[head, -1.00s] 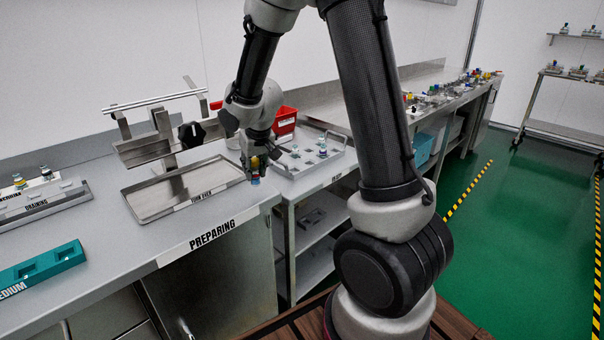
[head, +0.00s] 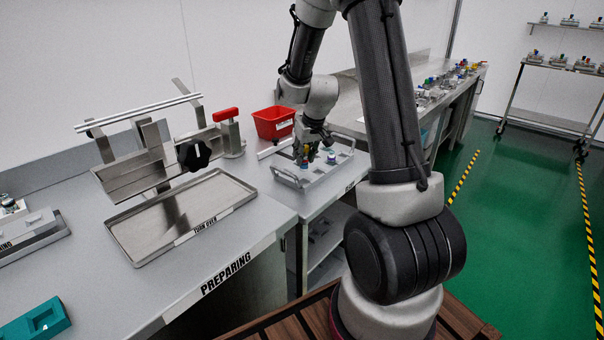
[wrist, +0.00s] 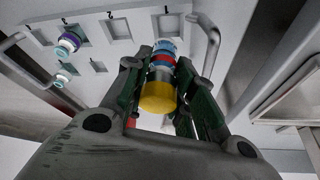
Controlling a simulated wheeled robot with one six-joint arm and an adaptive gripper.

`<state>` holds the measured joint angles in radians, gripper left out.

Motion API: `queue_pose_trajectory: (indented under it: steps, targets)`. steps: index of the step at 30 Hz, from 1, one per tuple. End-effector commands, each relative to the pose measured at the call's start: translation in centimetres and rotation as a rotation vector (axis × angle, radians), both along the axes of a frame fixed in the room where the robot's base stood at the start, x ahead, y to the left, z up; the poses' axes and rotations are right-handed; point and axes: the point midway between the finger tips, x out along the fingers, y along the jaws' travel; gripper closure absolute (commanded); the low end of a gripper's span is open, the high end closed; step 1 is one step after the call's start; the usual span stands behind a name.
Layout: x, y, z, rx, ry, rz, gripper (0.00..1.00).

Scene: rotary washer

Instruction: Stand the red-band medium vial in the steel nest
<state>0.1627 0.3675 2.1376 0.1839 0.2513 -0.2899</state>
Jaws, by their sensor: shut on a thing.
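My gripper (wrist: 160,85) is shut on a vial (wrist: 162,60) with a red band, a yellow end towards my palm and a blue end pointing away. In the head view my gripper (head: 307,158) is over the front left part of a grey metal tray (head: 286,178) with handles. The tray also shows in the wrist view (wrist: 100,50) with several square pockets, some empty. I cannot tell if the tray is the steel nest. The blue end is near an upper pocket; whether it touches is unclear.
A purple and teal vial (wrist: 68,43) and a smaller one (wrist: 62,78) stand in the tray. The tray's handle (wrist: 207,40) rises close beside my gripper. A red bin (head: 273,123) is behind, a turn-over tray (head: 150,225) and a clamp stand (head: 150,160) to the left.

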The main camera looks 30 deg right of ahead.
Motion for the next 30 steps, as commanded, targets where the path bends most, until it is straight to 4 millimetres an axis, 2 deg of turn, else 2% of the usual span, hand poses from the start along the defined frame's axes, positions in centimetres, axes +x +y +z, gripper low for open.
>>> queue_pose_trajectory:
  steps: [1, 12, 24, 25, 28, 30]
  targets:
    - [0.0, 0.0, -0.9, 0.0, 0.003, 0.0, 0.97]
    - [0.0, 0.0, -5.5, 0.0, 0.001, -0.001, 0.97]
    - [0.0, 0.0, -6.1, -0.001, 0.0, 0.0, 0.97]
    - [0.0, 0.0, -6.1, -0.001, 0.0, 0.001, 0.71]
    - [0.0, 0.0, -6.0, -0.001, -0.001, 0.001, 0.53]
    - [0.0, 0.0, -6.0, -0.001, -0.001, 0.001, 0.53]
